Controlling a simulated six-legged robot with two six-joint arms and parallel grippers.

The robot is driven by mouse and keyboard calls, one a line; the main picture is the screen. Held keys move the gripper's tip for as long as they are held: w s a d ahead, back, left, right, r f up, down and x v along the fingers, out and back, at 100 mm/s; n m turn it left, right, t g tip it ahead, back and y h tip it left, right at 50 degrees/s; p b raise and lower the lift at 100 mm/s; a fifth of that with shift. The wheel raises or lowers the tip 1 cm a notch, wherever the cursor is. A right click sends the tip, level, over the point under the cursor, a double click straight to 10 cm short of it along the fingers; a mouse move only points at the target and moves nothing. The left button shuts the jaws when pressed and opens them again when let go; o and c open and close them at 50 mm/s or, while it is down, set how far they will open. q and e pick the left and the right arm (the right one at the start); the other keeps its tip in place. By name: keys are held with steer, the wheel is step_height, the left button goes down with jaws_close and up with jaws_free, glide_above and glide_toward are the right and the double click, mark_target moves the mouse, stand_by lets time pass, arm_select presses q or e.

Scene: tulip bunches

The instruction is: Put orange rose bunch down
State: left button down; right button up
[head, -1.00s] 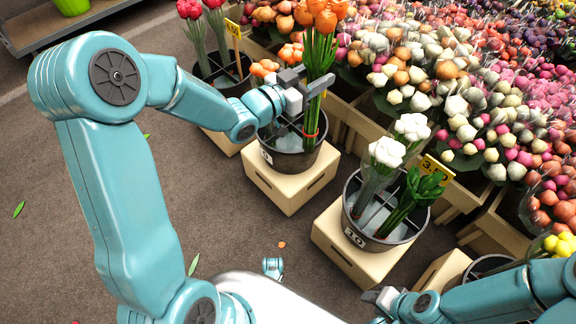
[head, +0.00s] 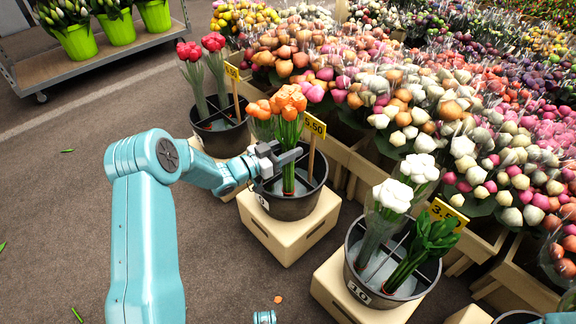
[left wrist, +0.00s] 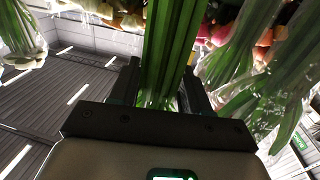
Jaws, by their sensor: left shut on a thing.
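The orange rose bunch (head: 290,103) stands upright in the black bucket (head: 292,207) on a cream crate, with its stems inside the rim. My left gripper (head: 283,158) is shut on its green stems, just above the bucket's rim. In the left wrist view the stems (left wrist: 168,50) run between the two fingers (left wrist: 158,95). Another orange bunch is close behind it, partly hidden.
A bucket with red flowers (head: 213,42) stands behind to the left. A bucket with white flowers (head: 405,180) and a green bunch stands at the front right. Price signs (head: 315,126) rise from the buckets.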

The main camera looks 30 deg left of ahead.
arm_select(q)
step_height(320, 180, down, 5)
steer(key=shift+r+b, duration=0.2)
steer(key=shift+b, duration=0.6)
arm_select(e)
steer(key=shift+w+d+f+t, duration=0.1)
steer(key=shift+w+f+t, duration=0.1)
steer(key=shift+f, duration=0.25)
steer(key=shift+w+d+f+t, duration=0.1)
steer(key=shift+w+f, duration=0.05)
steer(key=shift+f, duration=0.25)
arm_select(q)
steer(key=shift+f+b, duration=0.3)
steer(key=shift+c, duration=2.4)
jaws_free()
arm_select(e)
steer(key=shift+w+f, duration=0.25)
steer(key=shift+f, duration=0.05)
